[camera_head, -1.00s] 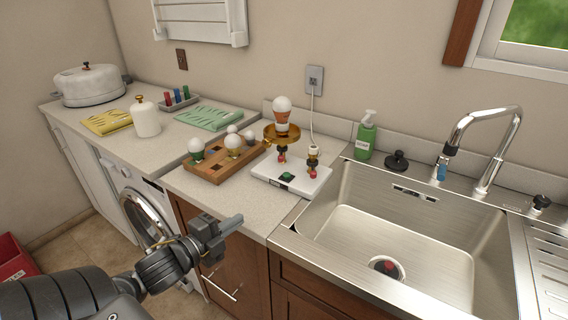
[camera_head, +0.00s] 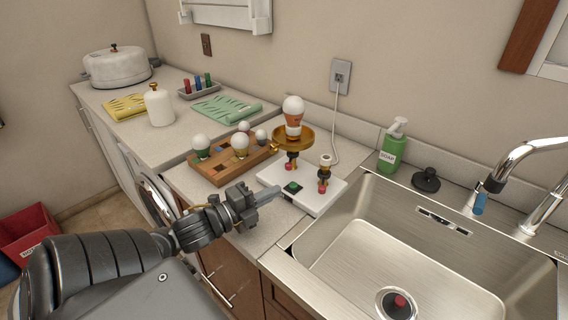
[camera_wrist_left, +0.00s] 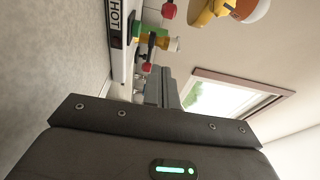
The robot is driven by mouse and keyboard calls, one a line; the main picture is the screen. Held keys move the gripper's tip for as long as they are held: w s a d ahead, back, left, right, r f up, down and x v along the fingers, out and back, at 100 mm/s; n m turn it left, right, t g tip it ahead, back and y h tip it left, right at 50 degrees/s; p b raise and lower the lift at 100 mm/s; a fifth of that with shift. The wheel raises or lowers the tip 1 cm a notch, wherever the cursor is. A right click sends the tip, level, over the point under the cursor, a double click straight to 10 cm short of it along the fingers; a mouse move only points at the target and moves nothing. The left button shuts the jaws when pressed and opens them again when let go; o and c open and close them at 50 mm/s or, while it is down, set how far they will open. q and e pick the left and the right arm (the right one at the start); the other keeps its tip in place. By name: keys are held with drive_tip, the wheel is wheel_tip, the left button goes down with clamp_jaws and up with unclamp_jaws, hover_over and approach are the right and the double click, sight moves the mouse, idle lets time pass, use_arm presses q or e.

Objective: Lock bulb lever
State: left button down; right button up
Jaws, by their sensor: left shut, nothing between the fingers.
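A white tester base (camera_head: 318,203) stands on the counter left of the sink, with a green button (camera_head: 291,187) on its front. A white bulb (camera_head: 293,110) sits upright above a gold dish (camera_head: 294,139) at its back. A red-knobbed post (camera_head: 289,163) stands under the dish, and a second post with a red knob (camera_head: 323,186) is to the right. I cannot tell which part is the bulb lever. My left gripper (camera_head: 273,193) is shut and empty, its tips close to the base's front left; contact is unclear. The wrist view shows its fingers (camera_wrist_left: 171,90) near a red knob (camera_wrist_left: 146,67).
A wooden tray (camera_head: 215,172) with several bulbs is to the left. The sink (camera_head: 350,250) lies right of the base. A soap bottle (camera_head: 393,148) stands behind the sink. A white cord (camera_head: 337,120) runs from the wall outlet down behind the base.

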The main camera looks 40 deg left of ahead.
sight(291, 184)
use_arm(q)
drive_tip(key=shift+w+d+r, duration=0.1)
drive_tip(key=shift+w+r, duration=0.05)
drive_tip(key=shift+w, duration=0.35)
drive_tip(key=w, duration=0.3)
drive_tip(key=w+d+p, duration=0.1)
drive_tip(key=w, duration=0.2)
drive_tip(key=w+p, duration=0.1)
drive_tip(key=w, duration=0.2)
drive_tip(key=shift+d, duration=0.3)
drive_tip(key=a, duration=0.1)
drive_tip(key=s+a+p, duration=0.1)
drive_tip(key=a, duration=0.1)
drive_tip(key=shift+a, duration=0.1)
drive_tip(key=shift+a+f, duration=0.2)
drive_tip(key=shift+a, duration=0.2)
use_arm(e)
drive_tip(key=shift+s+a+r, duration=0.1)
drive_tip(key=shift+a+r, duration=0.05)
drive_tip(key=shift+r, duration=0.65)
drive_tip(key=shift+s+a+r, duration=0.1)
drive_tip(key=shift+r, duration=0.7)
drive_tip(key=shift+w+f, duration=0.1)
